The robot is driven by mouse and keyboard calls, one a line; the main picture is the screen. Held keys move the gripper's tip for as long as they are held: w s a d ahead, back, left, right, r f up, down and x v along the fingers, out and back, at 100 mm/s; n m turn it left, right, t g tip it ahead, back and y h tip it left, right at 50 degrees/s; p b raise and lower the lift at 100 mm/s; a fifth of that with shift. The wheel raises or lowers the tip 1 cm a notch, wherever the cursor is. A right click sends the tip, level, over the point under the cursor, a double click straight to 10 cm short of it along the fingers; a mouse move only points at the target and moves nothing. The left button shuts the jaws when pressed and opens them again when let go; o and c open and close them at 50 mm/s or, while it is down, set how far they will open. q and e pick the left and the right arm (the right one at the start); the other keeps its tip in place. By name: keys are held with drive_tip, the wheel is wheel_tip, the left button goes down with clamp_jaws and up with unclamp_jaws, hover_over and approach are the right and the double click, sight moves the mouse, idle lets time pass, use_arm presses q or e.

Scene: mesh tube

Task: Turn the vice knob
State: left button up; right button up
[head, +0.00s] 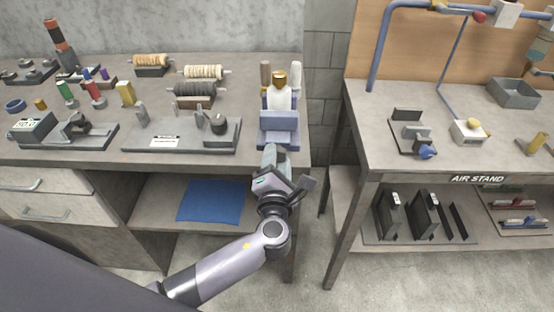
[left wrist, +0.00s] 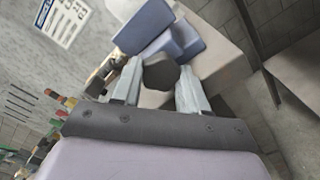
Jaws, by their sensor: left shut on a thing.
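The blue-grey vice (head: 279,128) stands at the right front corner of the left bench. It also shows in the left wrist view (left wrist: 182,42), its blocks beyond my fingers. The vice knob (left wrist: 162,74) is a dark, blunt piece between my fingertips in the left wrist view. In the head view the knob is hidden behind my gripper. My left gripper (head: 270,153) reaches up to the front of the vice. Its two fingers, also in the left wrist view (left wrist: 158,80), are shut on the knob. My right gripper is not in view.
Behind the vice stand a white bottle (head: 281,97) and other upright items. A grey fixture plate (head: 180,143) lies left of the vice. A gap separates this bench from the right bench (head: 375,125). A blue mat (head: 212,201) lies on the shelf below.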

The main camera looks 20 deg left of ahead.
use_arm(q)
drive_tip(key=shift+r, duration=0.1)
drive_tip(key=o, duration=1.1)
drive_tip(key=shift+c, duration=0.2)
